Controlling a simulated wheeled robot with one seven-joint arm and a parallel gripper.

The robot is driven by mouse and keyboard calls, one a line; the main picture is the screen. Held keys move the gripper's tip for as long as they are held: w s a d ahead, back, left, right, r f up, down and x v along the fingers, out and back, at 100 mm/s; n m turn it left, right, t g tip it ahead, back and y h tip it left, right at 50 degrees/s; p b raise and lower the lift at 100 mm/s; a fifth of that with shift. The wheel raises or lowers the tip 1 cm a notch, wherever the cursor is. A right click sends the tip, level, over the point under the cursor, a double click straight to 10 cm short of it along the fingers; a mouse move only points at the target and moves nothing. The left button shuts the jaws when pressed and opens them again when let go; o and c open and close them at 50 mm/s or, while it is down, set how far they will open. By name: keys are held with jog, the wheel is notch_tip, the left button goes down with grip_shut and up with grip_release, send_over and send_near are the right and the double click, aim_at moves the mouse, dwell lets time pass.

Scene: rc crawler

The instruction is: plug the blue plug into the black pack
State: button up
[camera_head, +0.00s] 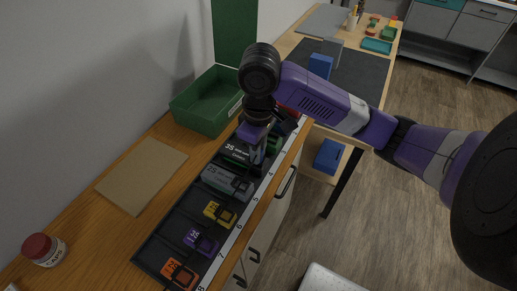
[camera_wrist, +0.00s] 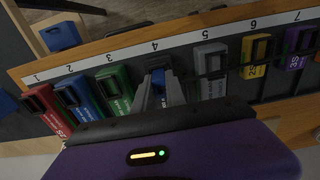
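My gripper (camera_head: 257,154) points down over the row of packs at the mark 4. In the wrist view its two fingers (camera_wrist: 160,88) are closed on the sides of the small blue plug (camera_wrist: 158,77). The black pack (camera_head: 237,152) lies under and beside the fingers in the head view, with white print showing. In the wrist view my fingers and gripper body hide most of that pack. The plug is at the pack's front end, close to the socket; I cannot tell how deep it sits. In the head view the plug is hidden.
The grey pack (camera_wrist: 210,70) and green pack (camera_wrist: 115,90) stand close on either side. Blue (camera_wrist: 78,97), red (camera_wrist: 45,107), yellow (camera_wrist: 254,55) and purple (camera_wrist: 297,47) packs share the black tray. A green bin (camera_head: 203,103) and brown board (camera_head: 142,174) stand behind.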

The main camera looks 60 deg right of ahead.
notch_tip(320, 180, up, 12)
jog(key=p, duration=0.2)
jog(key=w+a+r+m+t+y, duration=0.1)
jog(key=w+a+r+t+y, duration=0.15)
jog(key=w+a+t, duration=0.55)
jog(key=w+a+r+m+t+y, duration=0.1)
jog(key=w+a+r+y, duration=0.2)
jog(key=a, duration=0.9)
jog(key=w+a+r+m+t+y, duration=0.15)
jog(key=w+a+t+y, duration=0.35)
jog(key=a, duration=0.5)
jog(key=s+d+f+m+t+h, duration=0.1)
jog(key=s+d+f+m+h, duration=0.1)
jog(key=s+f+h, duration=0.4)
jog(key=s+d+f+m+t+h, duration=0.1)
jog(key=s+d+f+m+h, duration=0.15)
jog(key=s+f, duration=0.55)
jog(key=s+d+n+h, duration=0.1)
jog(key=s+d+n, duration=0.2)
jog(key=s, duration=0.7)
jog(key=s+d+f+n+g+h, duration=0.1)
jog(key=s+d+n, duration=0.2)
jog(key=s, duration=0.7)
jog(key=shift+s+d+n, duration=0.2)
jog(key=shift+d+n, duration=0.15)
jog(key=shift+n, duration=0.45)
